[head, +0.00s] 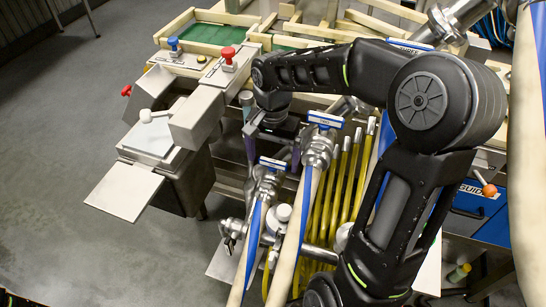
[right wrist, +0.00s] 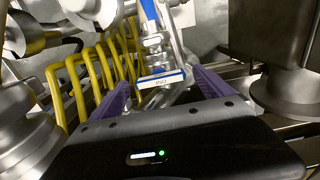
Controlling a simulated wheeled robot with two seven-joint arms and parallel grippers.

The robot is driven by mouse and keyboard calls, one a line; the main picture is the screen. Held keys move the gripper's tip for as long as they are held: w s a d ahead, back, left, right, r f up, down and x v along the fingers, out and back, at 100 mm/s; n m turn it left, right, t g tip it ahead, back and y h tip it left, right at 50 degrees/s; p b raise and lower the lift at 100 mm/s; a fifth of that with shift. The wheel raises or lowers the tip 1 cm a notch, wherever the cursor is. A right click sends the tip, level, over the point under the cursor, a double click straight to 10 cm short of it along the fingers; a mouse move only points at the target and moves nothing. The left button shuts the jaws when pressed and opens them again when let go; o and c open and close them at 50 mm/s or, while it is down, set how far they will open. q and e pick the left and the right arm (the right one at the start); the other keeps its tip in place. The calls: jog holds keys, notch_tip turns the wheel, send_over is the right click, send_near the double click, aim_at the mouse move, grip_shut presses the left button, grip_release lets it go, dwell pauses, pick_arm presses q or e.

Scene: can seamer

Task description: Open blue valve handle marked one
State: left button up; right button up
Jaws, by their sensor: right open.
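The blue valve handle marked one (right wrist: 161,78) shows in the right wrist view with its white label upside down. In the head view it is the lower-left blue handle (head: 272,163), on a steel pipe fitting. My right gripper (head: 273,151) is open just above and behind it. In the right wrist view, the purple fingers of this gripper (right wrist: 161,80) stand on either side of the handle with gaps; I cannot tell whether it lies fully between them. No finger visibly touches it. My left gripper is not in view.
A second blue handle (head: 325,119) stands close to the right, and a third (head: 408,45) is farther back. Yellow bent rods (head: 345,180) stand beside the valves. A grey machine with a flat tray (head: 124,191) is at left. Open floor lies at far left.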

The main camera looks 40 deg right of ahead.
jog(key=shift+f, duration=0.2)
jog(key=shift+c, duration=0.2)
jog(key=c, duration=1.3)
